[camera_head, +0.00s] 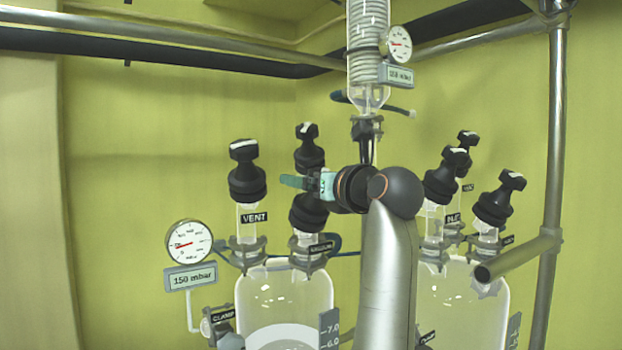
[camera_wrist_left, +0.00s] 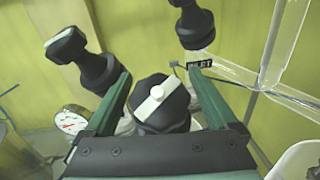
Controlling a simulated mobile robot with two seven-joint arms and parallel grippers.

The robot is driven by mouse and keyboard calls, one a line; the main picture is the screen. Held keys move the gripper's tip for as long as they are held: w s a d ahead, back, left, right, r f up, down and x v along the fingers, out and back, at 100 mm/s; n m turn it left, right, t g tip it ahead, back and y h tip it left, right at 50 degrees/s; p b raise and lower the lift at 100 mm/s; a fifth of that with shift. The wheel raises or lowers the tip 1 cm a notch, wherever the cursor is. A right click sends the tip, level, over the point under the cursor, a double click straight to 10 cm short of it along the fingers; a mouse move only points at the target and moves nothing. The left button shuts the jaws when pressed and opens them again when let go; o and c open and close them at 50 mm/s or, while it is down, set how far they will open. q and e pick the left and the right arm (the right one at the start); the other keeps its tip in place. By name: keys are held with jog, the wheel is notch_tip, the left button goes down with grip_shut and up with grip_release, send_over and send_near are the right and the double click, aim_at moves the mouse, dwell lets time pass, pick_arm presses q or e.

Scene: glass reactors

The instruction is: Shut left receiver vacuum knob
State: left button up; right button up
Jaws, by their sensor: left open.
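The left receiver vessel (camera_head: 285,300) has black knobs on its top. The vacuum knob (camera_head: 309,214) stands above a label that appears to read VACUUM. My left gripper (camera_head: 298,182), with green fingers, is at the top of this knob and partly covers it. In the left wrist view the gripper (camera_wrist_left: 160,98) is open, its fingers on either side of a black knob (camera_wrist_left: 161,112) with a white bar across its top. I cannot tell whether the fingers touch it. My right gripper is not in view.
The VENT knob (camera_head: 247,174) stands close on the left and another knob (camera_head: 309,148) behind. A round gauge (camera_head: 188,241) with a 150 mbar display is at left. A glass coil column (camera_head: 368,45) hangs above. The right vessel (camera_head: 462,305) has several knobs.

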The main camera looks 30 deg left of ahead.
pick_arm(q)
jog(key=c, duration=1.4)
